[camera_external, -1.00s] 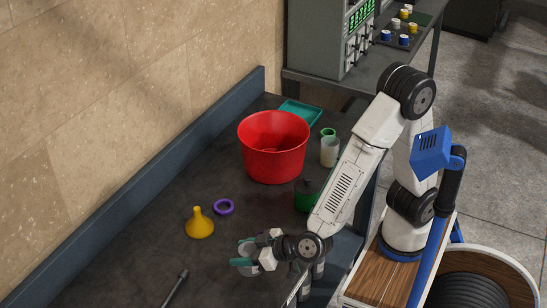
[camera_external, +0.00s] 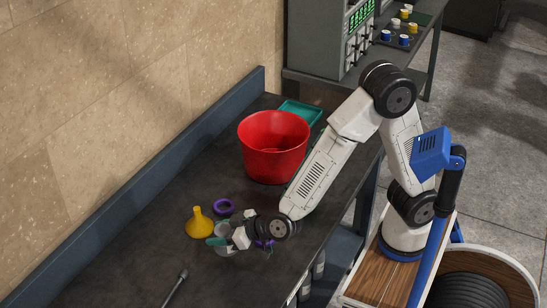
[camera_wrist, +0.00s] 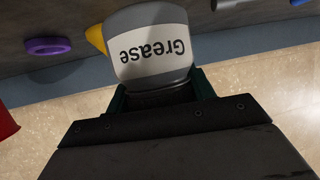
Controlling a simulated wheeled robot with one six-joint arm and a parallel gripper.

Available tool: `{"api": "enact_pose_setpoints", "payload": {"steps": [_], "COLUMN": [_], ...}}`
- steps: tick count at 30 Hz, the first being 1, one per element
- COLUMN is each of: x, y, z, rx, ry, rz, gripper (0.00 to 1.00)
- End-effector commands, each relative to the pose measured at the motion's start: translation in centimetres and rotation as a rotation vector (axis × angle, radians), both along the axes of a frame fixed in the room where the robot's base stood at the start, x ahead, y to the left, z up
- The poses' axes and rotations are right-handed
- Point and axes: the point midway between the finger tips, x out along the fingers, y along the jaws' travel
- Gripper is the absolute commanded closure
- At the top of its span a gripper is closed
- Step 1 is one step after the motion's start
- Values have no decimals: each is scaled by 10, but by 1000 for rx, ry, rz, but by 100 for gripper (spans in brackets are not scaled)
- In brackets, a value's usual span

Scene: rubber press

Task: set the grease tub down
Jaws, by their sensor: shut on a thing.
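The grease tub (camera_wrist: 150,50) is a grey tub with a white label reading "Grease". My gripper (camera_external: 220,238) is shut on it, with the teal fingers on either side of its dark lower part in the wrist view. In the external view the tub (camera_external: 223,229) is small and partly covered by the fingers. It is over the dark bench top (camera_external: 130,270), close to the yellow funnel. I cannot tell whether its base touches the bench.
A red bucket (camera_external: 273,150) and teal tray (camera_external: 301,113) stand farther back. A dark tool (camera_external: 176,288) lies in front. My arm hides part of the bench.

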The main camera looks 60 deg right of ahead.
Motion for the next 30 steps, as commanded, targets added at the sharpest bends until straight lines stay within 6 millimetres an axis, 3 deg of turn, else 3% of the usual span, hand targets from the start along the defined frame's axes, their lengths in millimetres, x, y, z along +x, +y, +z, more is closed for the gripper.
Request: {"api": "enact_pose_setpoints", "payload": {"steps": [3,9,14,21,30], "x": [28,51,59,60,60], "y": [12,23,27,28,28], "z": [-3,-4,-6,-39,-41], "rx": [0,1,0,-2,0], "ry": [-1,-2,-1,0,-2], "rz": [-3,-1,-1,0,0], "gripper": [79,79,79,79,79]}}
